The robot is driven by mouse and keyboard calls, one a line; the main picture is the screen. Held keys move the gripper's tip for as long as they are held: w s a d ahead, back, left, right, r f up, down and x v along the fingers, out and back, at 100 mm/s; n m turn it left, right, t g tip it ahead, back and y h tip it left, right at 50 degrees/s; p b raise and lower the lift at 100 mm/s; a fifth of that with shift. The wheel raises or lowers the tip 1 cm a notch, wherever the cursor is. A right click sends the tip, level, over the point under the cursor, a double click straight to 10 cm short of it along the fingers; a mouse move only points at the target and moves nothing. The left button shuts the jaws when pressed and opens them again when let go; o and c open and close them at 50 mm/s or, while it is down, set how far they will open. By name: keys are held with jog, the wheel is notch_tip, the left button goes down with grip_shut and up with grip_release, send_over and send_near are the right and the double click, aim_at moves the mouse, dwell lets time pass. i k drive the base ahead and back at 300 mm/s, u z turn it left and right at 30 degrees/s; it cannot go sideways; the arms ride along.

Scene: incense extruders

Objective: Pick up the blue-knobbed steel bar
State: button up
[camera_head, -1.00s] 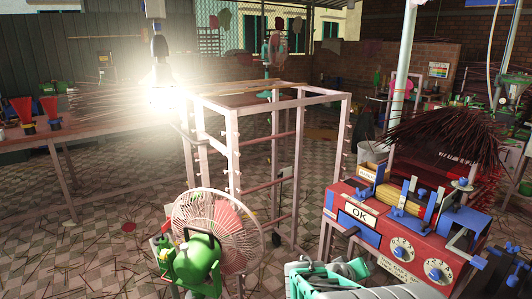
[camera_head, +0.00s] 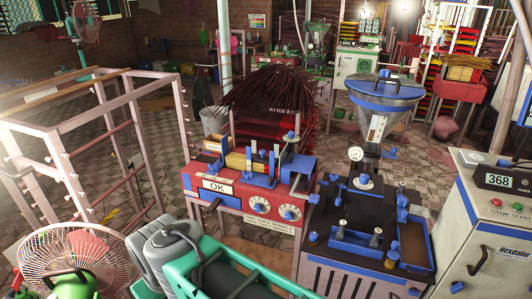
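I cannot single out the blue-knobbed steel bar with certainty. Blue knobs and small metal posts show on the red extruder (camera_head: 225,200) in the middle, and on the dark extruder (camera_head: 330,268) with a steel hopper (camera_head: 385,96) right of it. A blue knob (camera_head: 291,135) stands at the top right of the red extruder. A small silver post (camera_head: 376,238) stands on the dark extruder's top. My gripper's fingertips are not in view.
A fan (camera_head: 78,262) stands at the bottom left, beside a pale metal frame (camera_head: 60,128). A pile of dark incense sticks (camera_head: 270,92) lies behind the red extruder. A grey control cabinet (camera_head: 475,225) stands at the right. Some tiled floor (camera_head: 150,150) is open between frame and extruders.

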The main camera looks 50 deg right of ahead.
aim_at(261, 158)
jog(key=z, duration=1.05)
jog(key=k, duration=1.15)
jog(key=z, duration=0.15)
jog(key=i, duration=1.6)
jog(key=u, duration=1.15)
jog(key=i, duration=0.4)
jog(key=u, duration=0.4)
